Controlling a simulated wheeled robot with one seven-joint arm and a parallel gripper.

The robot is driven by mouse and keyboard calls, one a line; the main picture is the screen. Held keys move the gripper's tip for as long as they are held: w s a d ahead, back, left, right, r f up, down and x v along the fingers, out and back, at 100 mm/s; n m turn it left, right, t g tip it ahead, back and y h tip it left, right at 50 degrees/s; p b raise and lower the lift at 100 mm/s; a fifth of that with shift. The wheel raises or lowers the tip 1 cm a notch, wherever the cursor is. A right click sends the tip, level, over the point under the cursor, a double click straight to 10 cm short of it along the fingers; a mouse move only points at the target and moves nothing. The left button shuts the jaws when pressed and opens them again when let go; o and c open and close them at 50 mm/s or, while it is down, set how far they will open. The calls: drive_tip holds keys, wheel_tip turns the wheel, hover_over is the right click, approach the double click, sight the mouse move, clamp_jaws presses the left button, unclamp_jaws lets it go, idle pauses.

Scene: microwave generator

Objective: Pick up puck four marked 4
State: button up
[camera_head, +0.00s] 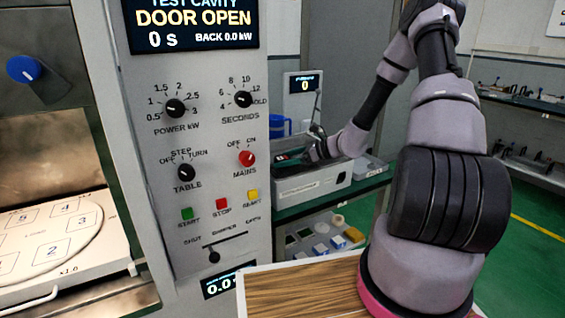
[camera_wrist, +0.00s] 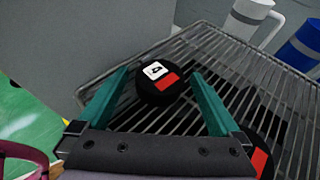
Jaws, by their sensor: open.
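Puck four (camera_wrist: 165,97), a black round puck with a white label reading 4 and a red patch, lies on a wire rack (camera_wrist: 215,50) in the wrist view. My gripper (camera_wrist: 158,74) is open, with one green finger on each side of the puck. I cannot tell whether the fingers touch it. In the head view my gripper (camera_head: 292,158) is over the grey box (camera_head: 312,186) on the bench, and the puck cannot be made out there.
A second black puck with a red patch (camera_wrist: 260,160) is partly hidden by my gripper at lower right. A white cylinder (camera_wrist: 246,17) and a blue one (camera_wrist: 303,45) stand beyond the rack. The cavity at left holds a numbered plate (camera_head: 50,235).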

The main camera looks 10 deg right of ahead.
drive_tip(key=c, duration=1.4)
drive_tip(key=shift+o, duration=0.2)
